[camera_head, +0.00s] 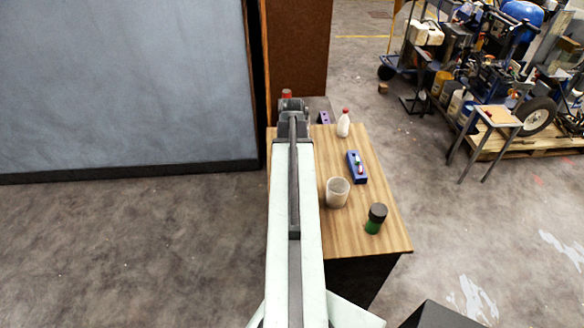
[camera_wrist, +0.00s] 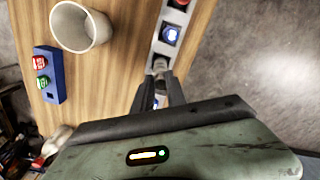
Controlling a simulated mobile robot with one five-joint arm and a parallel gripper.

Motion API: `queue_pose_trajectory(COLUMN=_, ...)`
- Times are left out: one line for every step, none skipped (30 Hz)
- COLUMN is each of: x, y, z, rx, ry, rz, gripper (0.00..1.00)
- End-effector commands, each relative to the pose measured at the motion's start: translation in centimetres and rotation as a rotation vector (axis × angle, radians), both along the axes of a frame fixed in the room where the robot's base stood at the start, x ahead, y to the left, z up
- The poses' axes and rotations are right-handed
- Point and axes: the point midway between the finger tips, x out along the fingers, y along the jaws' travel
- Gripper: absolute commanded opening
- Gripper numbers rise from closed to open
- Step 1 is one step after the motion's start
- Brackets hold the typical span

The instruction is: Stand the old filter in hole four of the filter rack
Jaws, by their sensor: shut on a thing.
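A grey strip (camera_wrist: 162,48), which looks like the filter rack, lies along the table edge in the wrist view. Hole numbers are not readable.
A brown panel (camera_head: 298,50) stands behind.

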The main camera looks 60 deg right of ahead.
Motion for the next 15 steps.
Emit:
queue_pose_trajectory(x=0.01, y=0.01, z=-0.16, rx=0.000, ry=0.000, rz=0.000, gripper=0.00)
queue_pose_trajectory(x=0.01, y=0.01, z=-0.20, rx=0.000, ry=0.000, rz=0.000, gripper=0.00)
queue_pose_trajectory(x=0.01, y=0.01, z=-0.26, rx=0.000, ry=0.000, rz=0.000, gripper=0.00)
queue_pose_trajectory(x=0.01, y=0.01, z=-0.31, rx=0.000, ry=0.000, rz=0.000, gripper=0.00)
queue_pose_trajectory(x=0.02, y=0.01, z=-0.35, rx=0.000, ry=0.000, rz=0.000, gripper=0.00)
queue_pose_trajectory(x=0.02, y=0.01, z=-0.41, rx=0.000, ry=0.000, rz=0.000, gripper=0.00)
queue_pose_trajectory(x=0.03, y=0.01, z=-0.46, rx=0.000, ry=0.000, rz=0.000, gripper=0.00)
queue_pose_trajectory(x=0.02, y=0.02, z=-0.50, rx=0.000, ry=0.000, rz=0.000, gripper=0.00)
queue_pose_trajectory(x=0.02, y=0.02, z=-0.56, rx=0.000, ry=0.000, rz=0.001, gripper=0.00)
queue_pose_trajectory(x=0.03, y=0.02, z=-0.61, rx=0.000, ry=0.000, rz=0.001, gripper=0.00)
queue_pose_trajectory(x=0.03, y=0.02, z=-0.65, rx=0.000, ry=0.000, rz=0.001, gripper=0.00)
queue_pose_trajectory(x=0.03, y=0.02, z=-0.71, rx=0.000, ry=0.000, rz=0.001, gripper=0.00)
queue_pose_trajectory(x=0.03, y=0.03, z=-0.76, rx=0.000, ry=0.000, rz=0.001, gripper=0.00)
queue_pose_trajectory(x=0.03, y=0.03, z=-0.80, rx=0.000, ry=0.000, rz=0.001, gripper=0.00)
queue_pose_trajectory(x=0.03, y=0.03, z=-0.85, rx=0.000, ry=0.000, rz=0.001, gripper=0.00)
